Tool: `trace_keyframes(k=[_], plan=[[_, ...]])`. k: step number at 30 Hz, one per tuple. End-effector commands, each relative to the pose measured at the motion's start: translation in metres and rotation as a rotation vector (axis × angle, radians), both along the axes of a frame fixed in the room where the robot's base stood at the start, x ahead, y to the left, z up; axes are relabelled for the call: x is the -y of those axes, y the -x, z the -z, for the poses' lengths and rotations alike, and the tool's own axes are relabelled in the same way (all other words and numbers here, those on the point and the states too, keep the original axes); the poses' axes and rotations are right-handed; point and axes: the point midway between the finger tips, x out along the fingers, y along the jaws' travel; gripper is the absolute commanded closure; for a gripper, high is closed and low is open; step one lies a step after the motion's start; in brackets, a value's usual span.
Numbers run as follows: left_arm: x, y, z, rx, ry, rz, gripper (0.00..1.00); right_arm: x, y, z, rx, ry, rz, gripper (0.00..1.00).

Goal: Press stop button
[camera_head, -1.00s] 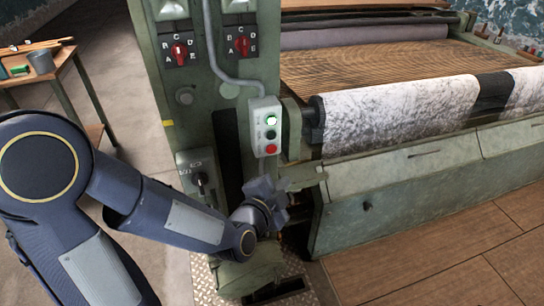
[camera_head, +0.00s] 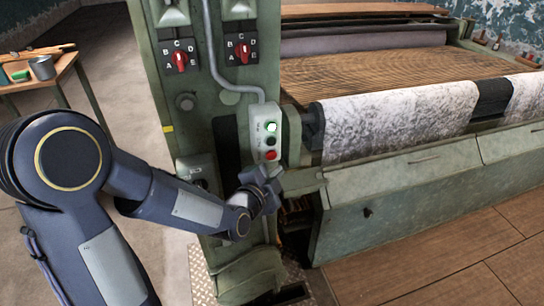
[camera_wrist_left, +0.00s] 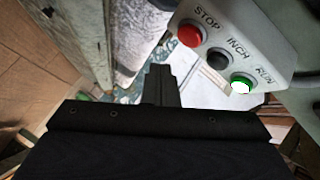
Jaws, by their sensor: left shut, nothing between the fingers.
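A pale control box (camera_head: 268,132) is fixed to the green machine post. In the head view its red stop button (camera_head: 271,156) is lowest, a dark button is in the middle and a lit green one is on top. In the left wrist view the red button (camera_wrist_left: 191,35) is labelled STOP, the black one (camera_wrist_left: 218,57) INCH and the green one (camera_wrist_left: 241,83) RUN. My left gripper (camera_head: 272,178) is shut and empty, just below the box. Its closed fingers (camera_wrist_left: 160,82) show in the wrist view, apart from the red button. My right gripper is out of view.
Above the box, the post (camera_head: 215,90) carries two red selector switches (camera_head: 180,60) and a grey conduit. The loom with white cloth (camera_head: 400,122) and a green front beam (camera_head: 400,195) stands to the right. A small table (camera_head: 45,75) is at far left.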

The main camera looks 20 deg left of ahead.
Motion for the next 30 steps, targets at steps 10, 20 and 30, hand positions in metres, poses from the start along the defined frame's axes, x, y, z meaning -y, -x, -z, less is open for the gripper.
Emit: trace_keyframes(k=[10,20,30], plan=[[-0.014,-0.022,0.000,0.001,0.000,-0.001,1.00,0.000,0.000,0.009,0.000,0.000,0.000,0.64],[-0.015,-0.022,0.000,0.001,0.000,-0.001,1.00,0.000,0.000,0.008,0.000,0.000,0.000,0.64],[-0.015,-0.022,0.000,0.000,0.000,0.000,1.00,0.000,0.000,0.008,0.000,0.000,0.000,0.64]])
